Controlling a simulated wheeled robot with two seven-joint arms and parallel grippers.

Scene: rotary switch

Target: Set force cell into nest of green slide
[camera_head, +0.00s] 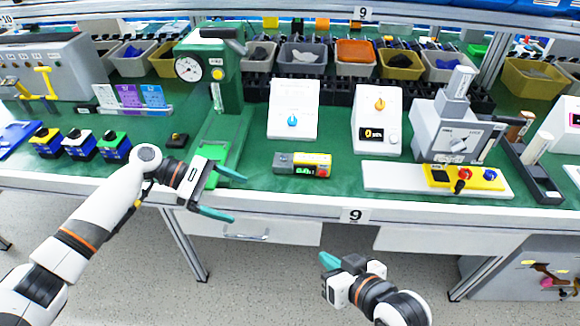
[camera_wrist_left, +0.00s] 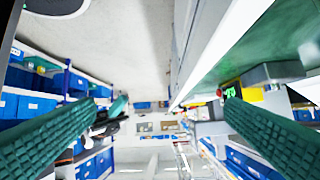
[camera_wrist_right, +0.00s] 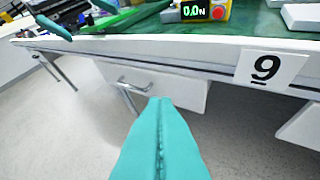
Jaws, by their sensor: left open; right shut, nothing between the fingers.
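The force cell (camera_head: 303,164) is a grey and yellow box with a lit green readout and a red button. It lies on the green bench top near the front edge. It also shows in the right wrist view (camera_wrist_right: 208,10), reading 0.0N, and in the left wrist view (camera_wrist_left: 262,75). The green slide (camera_head: 216,140) is part of the green stand with a round gauge, left of the cell. Its nest is not clear to me. My left gripper (camera_head: 238,198) is open and empty, left of the cell at the bench edge. My right gripper (camera_head: 330,261) is shut and empty, in front of and below the bench edge.
White panels with a blue knob (camera_head: 292,108) and an orange knob (camera_head: 378,118) stand behind the cell. A white board with a yellow switch plate (camera_head: 465,177) lies to the right. The bench front edge carries a 9 label (camera_head: 354,216).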

